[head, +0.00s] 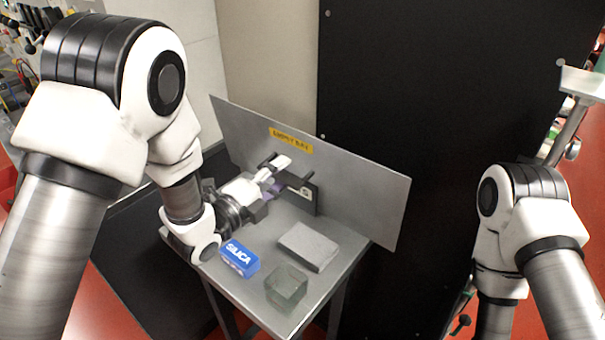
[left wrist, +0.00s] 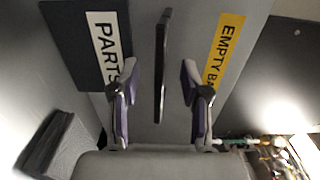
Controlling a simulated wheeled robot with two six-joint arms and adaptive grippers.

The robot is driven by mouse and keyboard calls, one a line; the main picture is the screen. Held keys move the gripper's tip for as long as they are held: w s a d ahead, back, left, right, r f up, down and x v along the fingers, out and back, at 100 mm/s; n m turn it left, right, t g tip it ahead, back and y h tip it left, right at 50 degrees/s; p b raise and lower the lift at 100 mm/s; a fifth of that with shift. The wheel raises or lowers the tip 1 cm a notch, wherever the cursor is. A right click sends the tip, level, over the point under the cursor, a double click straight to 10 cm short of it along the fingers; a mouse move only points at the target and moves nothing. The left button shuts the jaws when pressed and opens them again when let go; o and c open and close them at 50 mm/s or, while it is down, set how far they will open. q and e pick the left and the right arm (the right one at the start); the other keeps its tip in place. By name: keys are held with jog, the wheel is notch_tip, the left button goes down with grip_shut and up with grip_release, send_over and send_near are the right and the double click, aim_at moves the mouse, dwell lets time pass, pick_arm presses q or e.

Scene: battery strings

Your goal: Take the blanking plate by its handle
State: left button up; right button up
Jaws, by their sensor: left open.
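The blanking plate (head: 365,195) is a wide grey metal sheet standing upright at the back of a small metal table, with a yellow "EMPTY BAY" label. Its black bar handle (left wrist: 162,60) stands out from the plate in the left wrist view. My left gripper (left wrist: 160,95) is open, with one finger on each side of the handle and a visible gap to both. In the head view my left gripper (head: 275,180) is close in front of the plate and partly hides the handle. My right gripper is out of view; only its arm shows at the right.
On the table (head: 235,285) are a blue "SILICA" box (head: 240,258), a grey block (head: 308,246) and a translucent greenish cube (head: 286,288), all in front of the plate. A dark panel with a white "PARTS" label (left wrist: 105,45) is beside the handle. A black cabinet (head: 420,90) stands behind.

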aim_at(280, 131)
pick_arm(q)
jog(key=shift+w+d, duration=0.25)
jog(key=shift+w, duration=0.15)
dwell(0.4)
grip_shut()
jog(key=shift+r, duration=0.35)
jog(key=shift+w+r+p, duration=0.15)
jog(key=shift+r+p, duration=0.2)
jog(key=shift+r, duration=0.05)
jog(key=shift+r+p, duration=2.25)
jog(key=shift+r, duration=2)
